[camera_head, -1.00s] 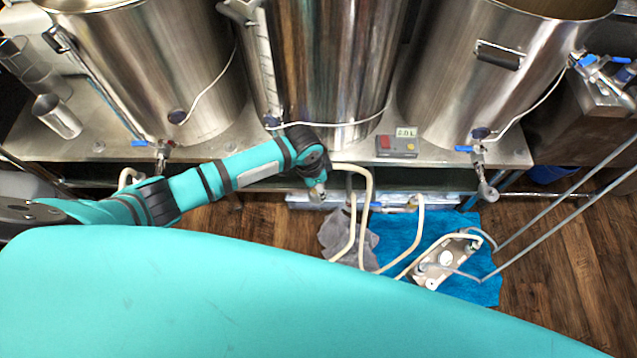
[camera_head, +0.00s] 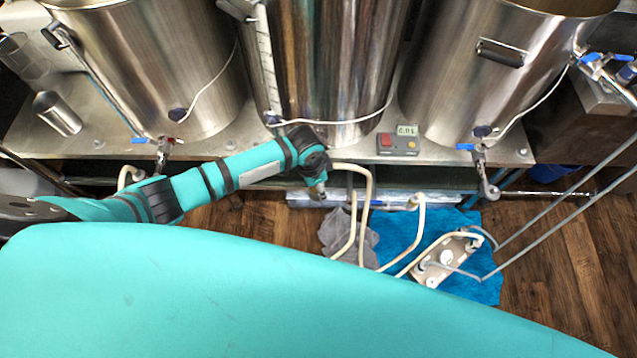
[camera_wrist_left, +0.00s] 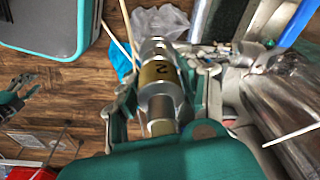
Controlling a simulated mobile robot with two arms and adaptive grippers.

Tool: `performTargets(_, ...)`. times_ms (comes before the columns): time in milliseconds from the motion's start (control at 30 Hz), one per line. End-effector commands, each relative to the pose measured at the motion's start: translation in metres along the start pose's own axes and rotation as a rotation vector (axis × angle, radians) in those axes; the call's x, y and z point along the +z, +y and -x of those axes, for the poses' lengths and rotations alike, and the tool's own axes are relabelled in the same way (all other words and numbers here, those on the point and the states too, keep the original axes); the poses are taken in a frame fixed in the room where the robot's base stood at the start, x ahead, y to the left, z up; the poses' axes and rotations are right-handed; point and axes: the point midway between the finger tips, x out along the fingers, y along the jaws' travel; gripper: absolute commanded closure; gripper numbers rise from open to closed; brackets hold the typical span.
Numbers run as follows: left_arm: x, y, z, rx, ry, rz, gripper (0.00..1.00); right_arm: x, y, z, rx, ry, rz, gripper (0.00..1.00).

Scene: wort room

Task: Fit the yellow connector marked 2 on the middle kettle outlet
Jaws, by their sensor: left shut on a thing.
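The connector (camera_wrist_left: 160,75), a silver cylinder with a yellow band marked 2, is held in my left gripper (camera_wrist_left: 160,112) in the left wrist view. In the head view my left gripper (camera_head: 318,190) points down in front of the middle kettle (camera_head: 330,60), just below the shelf edge. The connector is too small to make out there. The middle kettle's outlet is hidden behind my left wrist, so I cannot tell whether the connector touches it. My right gripper (camera_wrist_left: 28,86) shows at the left of the left wrist view, empty with its fingers apart.
The left kettle (camera_head: 150,60) and right kettle (camera_head: 480,70) have valves with blue handles. A control box with a display (camera_head: 398,143) sits on the shelf. Pale hoses (camera_head: 366,220) hang below beside a pump (camera_head: 440,262) on a blue cloth (camera_head: 400,235).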

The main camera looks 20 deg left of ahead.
Motion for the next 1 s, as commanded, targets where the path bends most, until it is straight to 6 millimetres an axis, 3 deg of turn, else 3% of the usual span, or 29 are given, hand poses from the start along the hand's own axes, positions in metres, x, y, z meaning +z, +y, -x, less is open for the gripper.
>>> performTargets(767, 0.002, 0.0, -0.016, 0.0, 0.002, 0.0, 0.97, 0.001, 0.003, -0.008, 0.004, -0.001, 0.0, 0.6)
performTargets(800, 0.002, 0.0, -0.015, 0.0, 0.002, 0.0, 0.54, 0.001, 0.003, -0.007, 0.004, -0.001, 0.0, 0.6)
performTargets(1000, 0.002, 0.0, -0.015, 0.0, 0.001, 0.0, 0.32, 0.001, 0.003, -0.007, 0.004, -0.001, 0.001, 0.6)
